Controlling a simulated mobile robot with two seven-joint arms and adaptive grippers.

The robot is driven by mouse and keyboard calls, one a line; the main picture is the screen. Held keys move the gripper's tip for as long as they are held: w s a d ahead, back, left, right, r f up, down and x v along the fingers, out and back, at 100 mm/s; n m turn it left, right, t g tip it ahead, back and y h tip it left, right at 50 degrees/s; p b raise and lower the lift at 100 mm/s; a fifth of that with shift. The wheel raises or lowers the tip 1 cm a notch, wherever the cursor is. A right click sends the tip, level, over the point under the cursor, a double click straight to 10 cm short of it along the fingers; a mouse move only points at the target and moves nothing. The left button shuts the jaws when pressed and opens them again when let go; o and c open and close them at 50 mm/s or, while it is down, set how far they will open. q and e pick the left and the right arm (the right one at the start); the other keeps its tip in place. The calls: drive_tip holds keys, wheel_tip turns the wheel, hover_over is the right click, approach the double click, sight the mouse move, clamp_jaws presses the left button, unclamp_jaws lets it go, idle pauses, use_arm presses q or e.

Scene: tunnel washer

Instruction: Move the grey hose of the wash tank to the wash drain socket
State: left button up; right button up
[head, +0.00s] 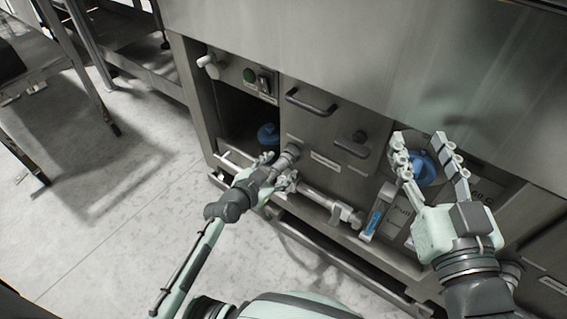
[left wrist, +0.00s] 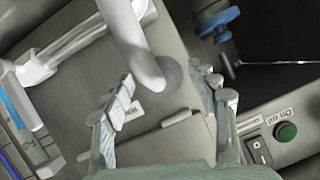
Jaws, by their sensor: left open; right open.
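A grey hose (left wrist: 138,45) shows in the left wrist view, curving down to a round fitting on the steel panel. In the head view its end (head: 290,153) shows at the panel, just beyond my left gripper (head: 279,168). My left gripper is open, and its fingers (left wrist: 166,82) stand on either side of the hose end without visibly closing on it. My right gripper (head: 428,143) is open and empty in front of a blue handwheel (head: 423,170). I cannot tell which fitting is the wash drain socket; its label is not readable.
A pale horizontal pipe (head: 322,197) with a fitting runs low along the panel, right of my left gripper. A blue valve (head: 268,135) sits in the dark recess. A green button (head: 249,75) and switch are above it. Panel handles (head: 311,102) protrude.

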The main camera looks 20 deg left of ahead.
sight(273, 174)
use_arm(q)
drive_tip(key=shift+w+f, duration=0.1)
drive_tip(key=shift+w, duration=0.2)
use_arm(e)
drive_tip(key=shift+w+a+r+t+y, duration=0.1)
drive_tip(key=shift+r+t+y, duration=0.1)
drive_tip(key=shift+r, duration=0.2)
drive_tip(key=shift+w+a+r+t+y, duration=0.1)
drive_tip(key=shift+r+t, duration=0.1)
drive_tip(key=shift+r, duration=0.2)
use_arm(q)
drive_tip(key=shift+c, duration=0.2)
clamp_jaws()
drive_tip(key=shift+s, duration=0.1)
drive_tip(key=shift+s+a+p, duration=0.15)
drive_tip(key=shift+s+a, duration=0.1)
drive_tip(key=shift+s, duration=0.5)
drive_tip(key=shift+s+a+p, duration=0.15)
drive_tip(key=shift+s+a, duration=0.1)
drive_tip(key=shift+s, duration=0.45)
drive_tip(key=shift+s+a+p, duration=0.15)
drive_tip(key=shift+s+a, duration=0.1)
drive_tip(key=shift+s, duration=0.5)
use_arm(e)
drive_tip(key=shift+r, duration=0.45)
